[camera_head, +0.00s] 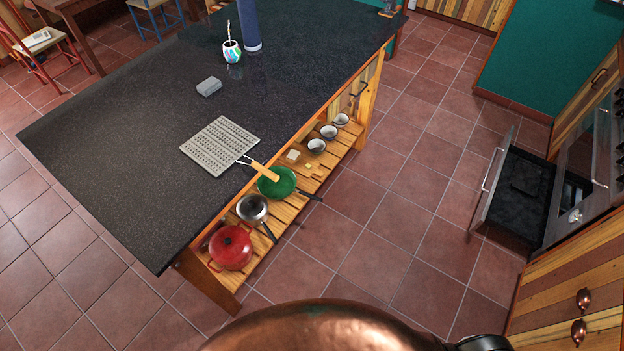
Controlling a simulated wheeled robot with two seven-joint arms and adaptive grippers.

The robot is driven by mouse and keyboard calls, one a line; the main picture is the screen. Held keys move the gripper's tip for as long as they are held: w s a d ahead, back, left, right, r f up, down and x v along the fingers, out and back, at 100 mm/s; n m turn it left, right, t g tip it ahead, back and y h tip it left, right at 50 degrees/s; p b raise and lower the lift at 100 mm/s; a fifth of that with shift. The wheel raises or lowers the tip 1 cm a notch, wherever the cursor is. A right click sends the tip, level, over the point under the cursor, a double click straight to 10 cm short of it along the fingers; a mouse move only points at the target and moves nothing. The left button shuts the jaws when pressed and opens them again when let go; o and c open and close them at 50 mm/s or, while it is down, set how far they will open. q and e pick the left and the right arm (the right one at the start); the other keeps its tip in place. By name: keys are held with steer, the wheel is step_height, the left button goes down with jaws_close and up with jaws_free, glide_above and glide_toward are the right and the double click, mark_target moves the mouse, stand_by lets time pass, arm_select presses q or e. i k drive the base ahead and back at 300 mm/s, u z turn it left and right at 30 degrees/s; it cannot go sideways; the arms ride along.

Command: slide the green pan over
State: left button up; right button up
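The green pan (284,186) sits on the slatted wooden shelf under the dark counter. Its dark handle (310,196) points right, out past the shelf's front edge. A wooden handle (265,172) of the grey perforated griddle (220,146) on the counter overhangs the edge and covers part of the pan from this view. A steel pan (252,208) stands just left of and nearer than the green pan. Neither of my grippers shows in this view.
A red pot (231,249) stands at the near end of the shelf. Small bowls (317,146) stand farther along it. A large copper vessel (330,328) fills the bottom edge. An open oven door (495,180) juts out at right. Tiled floor between is clear.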

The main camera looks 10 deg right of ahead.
mark_target(287, 182)
steer(key=z, duration=0.2)
steer(key=i, duration=0.8)
steer(key=u, duration=3.85)
steer(key=k, duration=2.4)
steer(key=z, duration=1.15)
steer(key=i, duration=0.5)
